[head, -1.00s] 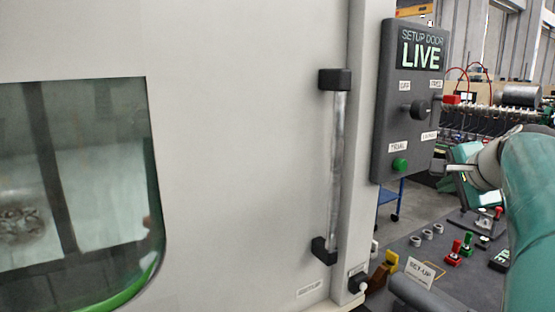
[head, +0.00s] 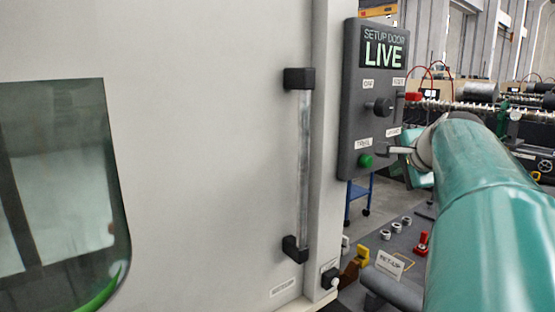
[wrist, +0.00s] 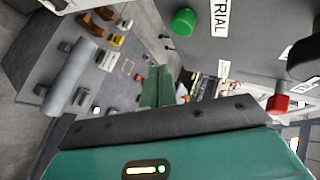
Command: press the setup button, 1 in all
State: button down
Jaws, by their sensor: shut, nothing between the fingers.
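A dark grey control panel (head: 348,115) with a lit "SETUP DOOR LIVE" display (head: 384,48) is mounted beside the white machine door. A round green button (head: 366,160) sits low on the panel under a label that seems to read "TRIAL". The button also shows at the top of the wrist view (wrist: 184,22), with the TRIAL label (wrist: 220,18) beside it. No button marked setup is readable.
A black knob (head: 382,106) stands out above the button, and a red part (head: 413,97) projects at the panel's right edge. A vertical door handle (head: 304,165) is to the left. Below is a grey bench with a "SET-UP" card (head: 389,263) and small parts.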

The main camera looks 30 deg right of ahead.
aim_at(366, 162)
jog(key=shift+w+a, duration=0.2)
jog(key=shift+w, duration=1.7)
dwell(0.5)
jog(key=shift+w, duration=0.4)
